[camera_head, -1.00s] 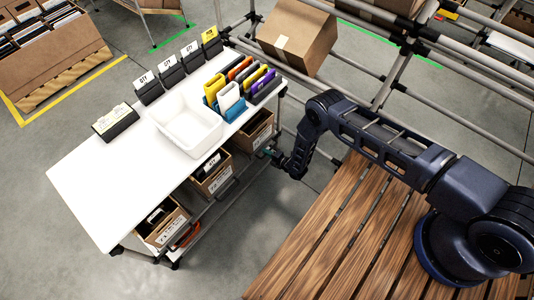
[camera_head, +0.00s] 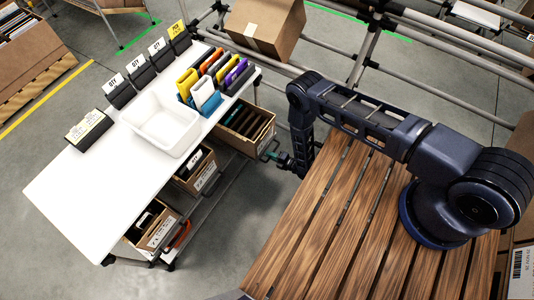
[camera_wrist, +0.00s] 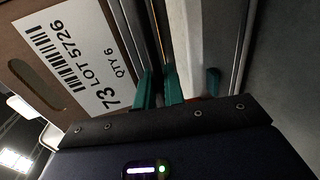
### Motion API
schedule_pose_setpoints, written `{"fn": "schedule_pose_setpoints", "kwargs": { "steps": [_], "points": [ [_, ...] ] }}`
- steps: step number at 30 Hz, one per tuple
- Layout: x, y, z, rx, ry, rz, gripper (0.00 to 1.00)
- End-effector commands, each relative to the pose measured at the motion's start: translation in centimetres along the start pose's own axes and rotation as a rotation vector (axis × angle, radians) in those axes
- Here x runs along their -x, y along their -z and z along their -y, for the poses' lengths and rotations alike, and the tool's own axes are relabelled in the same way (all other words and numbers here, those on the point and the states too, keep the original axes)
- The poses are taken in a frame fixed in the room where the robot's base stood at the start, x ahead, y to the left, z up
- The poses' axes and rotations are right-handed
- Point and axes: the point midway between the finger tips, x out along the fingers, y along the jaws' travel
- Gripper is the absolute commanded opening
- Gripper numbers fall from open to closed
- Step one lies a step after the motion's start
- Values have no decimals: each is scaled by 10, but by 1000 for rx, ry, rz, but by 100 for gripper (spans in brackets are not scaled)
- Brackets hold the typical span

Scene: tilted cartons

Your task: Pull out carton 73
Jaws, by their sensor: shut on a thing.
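Carton 73 (camera_wrist: 75,50) fills the left of the wrist view, tilted, with a white label reading 73, LOT 5726, QTY 6 beside a hand slot. The teal fingers of my gripper (camera_wrist: 160,88) are shut at its edge, just beside the label. In the head view my gripper (camera_head: 270,155) is low at the table's right side, at the outer end of a brown open-topped carton (camera_head: 238,140) holding several dark items. This carton sticks out from under the white tabletop. Its label is not readable there.
Two more cartons (camera_head: 200,178) (camera_head: 150,238) sit under the white table (camera_head: 85,195). On top are a white bin (camera_head: 160,122), black card holders and several coloured folders. A tube rack with a box (camera_head: 265,25) stands behind.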

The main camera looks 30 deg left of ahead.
Motion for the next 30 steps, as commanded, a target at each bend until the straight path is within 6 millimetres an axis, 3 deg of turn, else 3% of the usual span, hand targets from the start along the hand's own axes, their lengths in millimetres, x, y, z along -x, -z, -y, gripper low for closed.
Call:
{"fn": "schedule_pose_setpoints", "kwargs": {
  "steps": [4,6,8,18,25,26,28,30],
  "points": [
    [0,0,1,0,2,0,0],
    [0,0,1,0,2,0,20],
    [0,0,1,0,1,0,29],
    [0,0,-3,0,0,0,29],
    [4,0,-27,0,-1,0,29],
    [5,0,-32,0,-2,0,34],
    [7,0,-44,0,-5,0,55],
    [9,0,-56,0,-7,0,65]
  ]
}}
